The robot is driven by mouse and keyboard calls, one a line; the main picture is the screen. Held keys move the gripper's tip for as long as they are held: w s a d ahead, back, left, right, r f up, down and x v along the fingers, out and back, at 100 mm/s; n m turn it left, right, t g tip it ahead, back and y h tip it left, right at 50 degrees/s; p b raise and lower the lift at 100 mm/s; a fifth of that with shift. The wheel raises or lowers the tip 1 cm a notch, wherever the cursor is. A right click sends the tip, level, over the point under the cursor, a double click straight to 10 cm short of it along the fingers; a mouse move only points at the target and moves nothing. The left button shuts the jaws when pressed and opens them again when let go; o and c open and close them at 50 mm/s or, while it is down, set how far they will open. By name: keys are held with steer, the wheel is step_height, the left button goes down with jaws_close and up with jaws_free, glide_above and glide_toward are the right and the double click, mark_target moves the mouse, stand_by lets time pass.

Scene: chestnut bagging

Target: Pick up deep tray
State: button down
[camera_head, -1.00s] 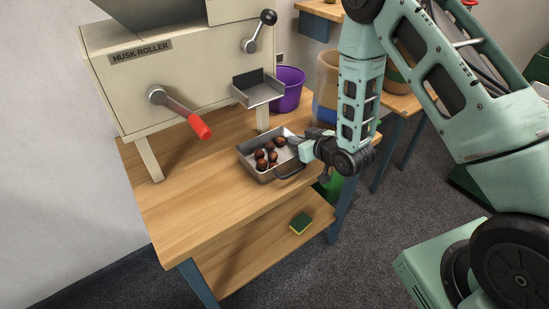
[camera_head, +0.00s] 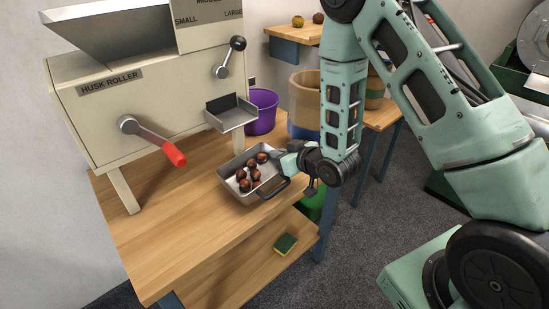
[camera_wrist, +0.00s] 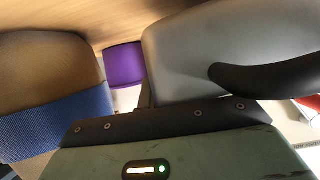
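The deep tray (camera_head: 230,185) is a grey metal pan with a dark loop handle on its near right side and several brown chestnuts inside. It is at the right end of the wooden worktable, beside the husk roller's outlet. My gripper (camera_head: 286,162) is at the tray's right rim. The fingertips are small and partly hidden, so I cannot tell whether they are closed on it. In the wrist view, a large smooth grey surface (camera_wrist: 200,62) with a dark curved bar looks like the tray and its handle, very close. The fingers do not show clearly there.
The cream husk roller (camera_head: 85,120) with its red-handled crank (camera_head: 172,154) stands left of the tray. A purple bucket (camera_head: 262,112) and a tan container (camera_head: 303,100) stand behind. A sponge (camera_head: 285,243) lies on the lower shelf. The front tabletop is clear.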

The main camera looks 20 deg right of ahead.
steer(key=s+d+p, duration=0.2)
steer(key=s+p, duration=0.3)
steer(key=s, duration=0.2)
steer(key=s+d+p, duration=0.3)
steer(key=s+p, duration=0.2)
steer(key=s, duration=0.3)
steer(key=shift+s+p, duration=0.25)
steer(key=shift+p, duration=0.1)
